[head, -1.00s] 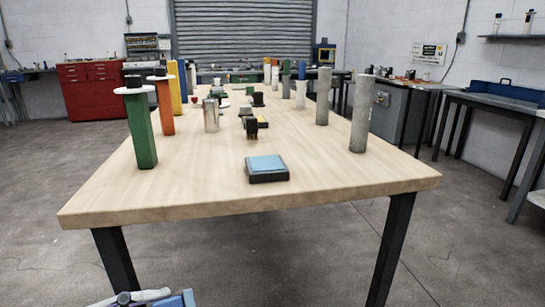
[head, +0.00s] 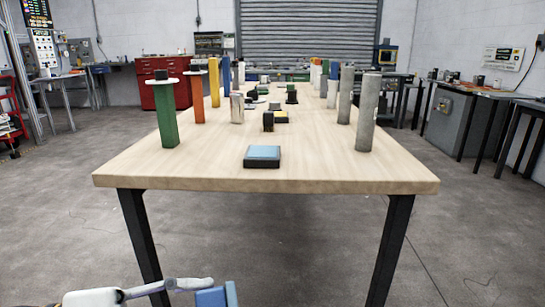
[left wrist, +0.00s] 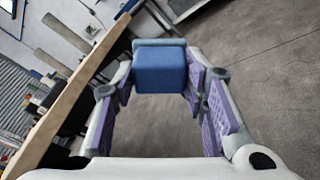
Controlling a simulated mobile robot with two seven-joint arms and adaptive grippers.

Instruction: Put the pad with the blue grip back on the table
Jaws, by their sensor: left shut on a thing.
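The pad with the blue grip (left wrist: 160,70) is in my left gripper; in the left wrist view its blue block fills the space between the fingers, with a pale edge behind it. In the head view, part of the blue grip (head: 212,297) shows at the bottom edge. My left gripper (left wrist: 158,84) is shut on the grip, purple finger pads on both sides. It is in front of the wooden table (head: 220,172), below its top and apart from it. The pad's underside is hidden. My right gripper is in neither view.
A black block with a light-blue top (head: 262,153) sits near the table's front edge. Green (head: 166,115) and orange (head: 197,98) posts stand left, grey cylinders (head: 367,112) right. Bare tabletop lies on both sides of the block. A dark table leg (head: 143,240) stands near my gripper.

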